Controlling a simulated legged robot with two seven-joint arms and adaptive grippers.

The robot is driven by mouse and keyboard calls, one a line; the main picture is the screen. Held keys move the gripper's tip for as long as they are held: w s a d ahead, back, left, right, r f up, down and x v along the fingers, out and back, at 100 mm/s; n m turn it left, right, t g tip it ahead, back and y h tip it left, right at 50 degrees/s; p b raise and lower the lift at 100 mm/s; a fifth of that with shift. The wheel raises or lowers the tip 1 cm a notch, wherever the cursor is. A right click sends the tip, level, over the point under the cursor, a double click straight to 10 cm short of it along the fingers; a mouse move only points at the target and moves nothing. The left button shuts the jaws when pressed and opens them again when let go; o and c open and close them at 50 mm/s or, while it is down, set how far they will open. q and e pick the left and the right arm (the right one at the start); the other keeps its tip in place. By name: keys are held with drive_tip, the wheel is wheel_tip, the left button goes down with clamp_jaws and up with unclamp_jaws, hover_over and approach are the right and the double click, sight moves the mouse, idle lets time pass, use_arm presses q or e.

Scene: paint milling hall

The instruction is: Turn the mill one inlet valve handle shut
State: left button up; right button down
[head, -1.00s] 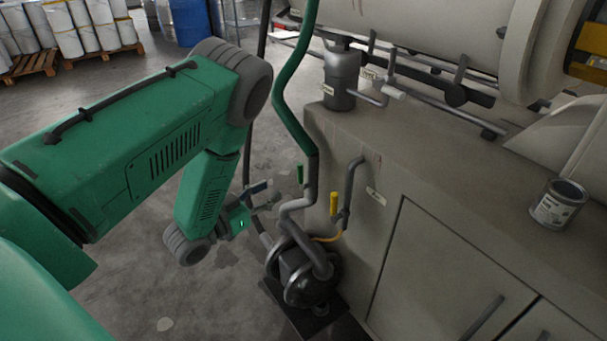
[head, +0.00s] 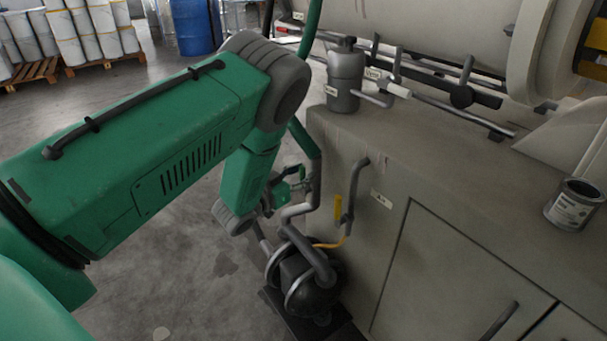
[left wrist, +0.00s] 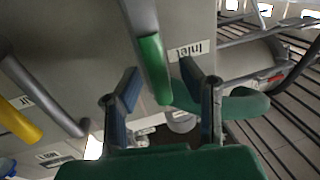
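The green valve handle (left wrist: 153,68) shows in the left wrist view beside a label (left wrist: 192,51) that reads "Inlet" upside down. My left gripper (left wrist: 160,80) is open, with one blue-grey finger on each side of the handle. The handle appears between the fingers, with gaps on both sides; I cannot tell whether either finger touches it. In the head view my left gripper (head: 285,190) is at the pipes beside the grey cabinet and largely hides the green handle. My right gripper is not in view.
A dark pump (head: 312,285) sits below. The grey cabinet (head: 450,260) bounds the right side, with a paint can (head: 574,205) on top. Open floor (head: 170,270) lies left.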

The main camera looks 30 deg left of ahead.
use_arm(q)
drive_tip(key=shift+a, duration=0.15)
drive_tip(key=shift+c, duration=0.9)
drive_tip(key=shift+a+f, duration=0.1)
clamp_jaws()
drive_tip(key=shift+d, duration=0.25)
drive_tip(key=shift+a, duration=0.1)
